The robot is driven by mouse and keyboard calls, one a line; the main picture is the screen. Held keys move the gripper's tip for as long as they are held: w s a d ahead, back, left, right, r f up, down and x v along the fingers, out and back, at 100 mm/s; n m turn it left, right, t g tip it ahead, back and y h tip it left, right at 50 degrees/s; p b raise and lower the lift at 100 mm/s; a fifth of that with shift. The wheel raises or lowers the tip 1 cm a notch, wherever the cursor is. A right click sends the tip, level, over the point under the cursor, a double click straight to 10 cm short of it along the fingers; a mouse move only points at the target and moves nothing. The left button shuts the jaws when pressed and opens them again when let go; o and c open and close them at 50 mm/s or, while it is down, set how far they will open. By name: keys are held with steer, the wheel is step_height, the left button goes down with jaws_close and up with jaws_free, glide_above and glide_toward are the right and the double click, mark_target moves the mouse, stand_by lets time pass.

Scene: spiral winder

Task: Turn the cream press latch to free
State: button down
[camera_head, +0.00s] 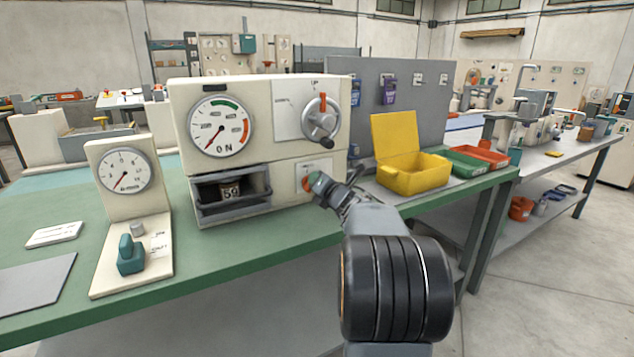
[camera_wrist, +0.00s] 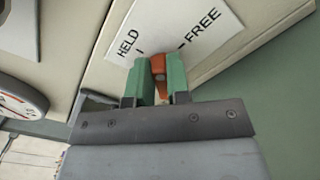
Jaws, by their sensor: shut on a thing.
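The cream press (camera_head: 262,160) stands on the green bench, with a gauge and an upper dial on its front. Its latch (camera_wrist: 158,65) is a small orange lever on a white plate (camera_wrist: 187,27) marked HELD and FREE. In the wrist view the lever sits between the green fingertips of my gripper (camera_wrist: 159,80), which is shut on it. The lever's upper end lies between the two printed marks, closer to the HELD mark. In the head view my gripper (camera_head: 316,181) is at the press's lower right and hides most of the latch.
An open yellow box (camera_head: 413,171) stands right of my gripper, with green and red trays beyond it. A smaller cream gauge stand (camera_head: 122,190) with a teal knob is left of the press. The press's drawer opening (camera_head: 232,205) shows a block marked 59.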

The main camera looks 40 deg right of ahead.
steer(key=m, duration=0.4)
steer(key=shift+d+f+m+p, duration=0.25)
steer(key=shift+f+m+p, duration=0.05)
steer(key=shift+m+p, duration=0.1)
steer(key=shift+f+m+p, duration=0.25)
steer(key=shift+m+p, duration=0.05)
steer(key=shift+m, duration=0.9)
steer(key=shift+f+m+p, duration=0.2)
steer(key=shift+m+p, duration=0.05)
steer(key=shift+m, duration=0.95)
steer(key=c, duration=1.1)
jaws_free()
steer(key=shift+s, duration=0.15)
steer(key=s, duration=0.4)
steer(key=s+a, duration=0.1)
steer(key=s, duration=0.4)
steer(key=s+p, duration=0.1)
steer(key=s, duration=0.3)
steer(key=shift+s+a, duration=0.25)
steer(key=shift+a, duration=0.15)
